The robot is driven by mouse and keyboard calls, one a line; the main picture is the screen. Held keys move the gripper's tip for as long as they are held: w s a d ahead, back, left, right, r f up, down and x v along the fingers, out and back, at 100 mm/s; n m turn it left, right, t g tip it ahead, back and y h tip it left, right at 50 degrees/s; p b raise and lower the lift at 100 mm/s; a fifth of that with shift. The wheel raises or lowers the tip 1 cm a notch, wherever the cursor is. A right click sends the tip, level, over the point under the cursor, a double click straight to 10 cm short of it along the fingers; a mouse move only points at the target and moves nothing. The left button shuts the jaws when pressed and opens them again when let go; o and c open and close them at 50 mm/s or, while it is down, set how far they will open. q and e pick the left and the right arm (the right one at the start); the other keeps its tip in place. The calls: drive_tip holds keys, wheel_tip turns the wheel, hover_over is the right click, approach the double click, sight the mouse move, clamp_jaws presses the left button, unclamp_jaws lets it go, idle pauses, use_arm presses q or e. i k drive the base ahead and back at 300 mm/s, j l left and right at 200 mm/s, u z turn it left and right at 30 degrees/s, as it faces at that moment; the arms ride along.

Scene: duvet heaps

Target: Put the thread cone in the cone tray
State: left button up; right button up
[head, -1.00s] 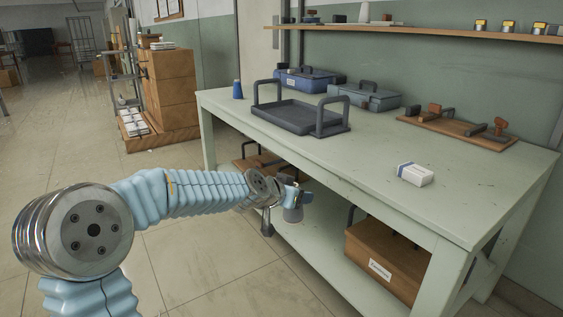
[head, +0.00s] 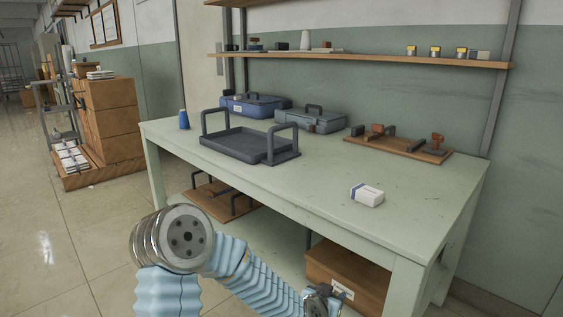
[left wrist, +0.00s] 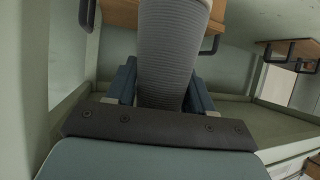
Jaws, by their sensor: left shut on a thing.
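My left gripper (head: 323,299) is at the bottom edge of the head view, low in front of the workbench. In the left wrist view the left gripper (left wrist: 162,88) is shut on a grey, finely ribbed thread cone (left wrist: 172,55) standing between its fingers. The cone's far end runs out of the top of that view; the cone does not show clearly in the head view. A dark grey tray (head: 232,148) with two upright handles sits on the bench top, its visible floor empty; it looks like the cone tray. My right gripper is not in view.
On the bench (head: 300,172) are a blue cone (head: 184,120), blue cases (head: 254,104), a wooden stamp board (head: 400,147) and a white-and-blue box (head: 367,195). Below are a wooden tray (head: 219,199) and a brown box (head: 348,276). The bench's front middle is clear.

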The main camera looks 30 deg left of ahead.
sight(263, 150)
drive_tip(key=j+z, duration=0.2)
drive_tip(key=j, duration=0.2)
drive_tip(key=k+j+z, duration=0.25)
drive_tip(key=j, duration=0.15)
drive_tip(key=j+z, duration=0.2)
drive_tip(key=j, duration=0.25)
drive_tip(key=k+j+z, duration=0.25)
drive_tip(key=i+j, duration=0.05)
drive_tip(key=j, duration=0.05)
